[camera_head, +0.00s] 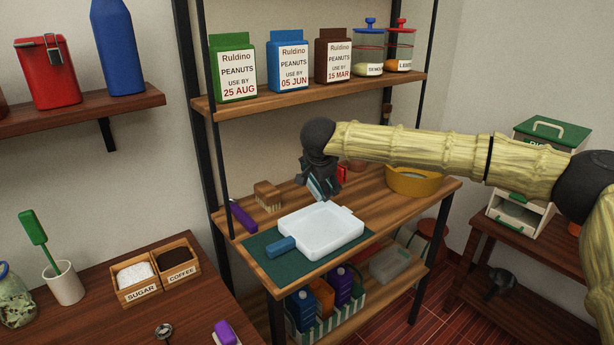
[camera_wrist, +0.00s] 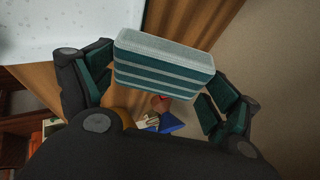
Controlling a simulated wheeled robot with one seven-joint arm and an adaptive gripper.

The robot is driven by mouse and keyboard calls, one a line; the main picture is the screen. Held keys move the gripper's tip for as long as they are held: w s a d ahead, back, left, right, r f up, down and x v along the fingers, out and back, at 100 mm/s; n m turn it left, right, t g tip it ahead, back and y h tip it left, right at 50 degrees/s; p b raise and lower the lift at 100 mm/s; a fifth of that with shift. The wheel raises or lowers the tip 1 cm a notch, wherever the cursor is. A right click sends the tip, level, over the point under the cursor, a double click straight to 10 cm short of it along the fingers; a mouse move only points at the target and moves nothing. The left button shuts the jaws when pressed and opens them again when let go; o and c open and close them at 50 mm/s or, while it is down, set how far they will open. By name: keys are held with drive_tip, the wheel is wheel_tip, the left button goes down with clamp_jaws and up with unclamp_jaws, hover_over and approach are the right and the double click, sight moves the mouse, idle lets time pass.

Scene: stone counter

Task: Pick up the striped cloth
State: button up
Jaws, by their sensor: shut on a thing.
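The striped cloth (camera_wrist: 163,66) is a folded, thick block with teal and pale grey-white stripes. In the wrist view it lies between the two dark fingers of my gripper (camera_wrist: 160,80), which is shut on it. In the head view my gripper (camera_head: 322,184) points down over the wooden shelf top, behind the white pan. Only a small part of the cloth (camera_head: 319,188) shows there, mostly hidden by the fingers. I cannot tell exactly how far it is above the wood.
The white pan (camera_head: 318,232) with a blue handle stands on a green mat (camera_head: 258,251) in front of my gripper. A brush (camera_head: 267,195) is left, a yellow pot (camera_head: 411,181) right. Labelled peanut cartons (camera_head: 288,66) and jars (camera_head: 370,52) line the shelf above.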

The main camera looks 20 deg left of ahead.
drive_tip(key=s+d+r+n+g+h, duration=0.1)
drive_tip(key=s+d+r+g+h, duration=0.1)
drive_tip(key=s+d, duration=0.6)
drive_tip(key=shift+d+g+h, duration=0.8)
drive_tip(key=shift+d+h, duration=0.3)
drive_tip(key=shift+d, duration=0.1)
drive_tip(key=shift+s, duration=0.1)
drive_tip(key=shift+o, duration=1.3)
drive_tip(key=shift+c, duration=1.2)
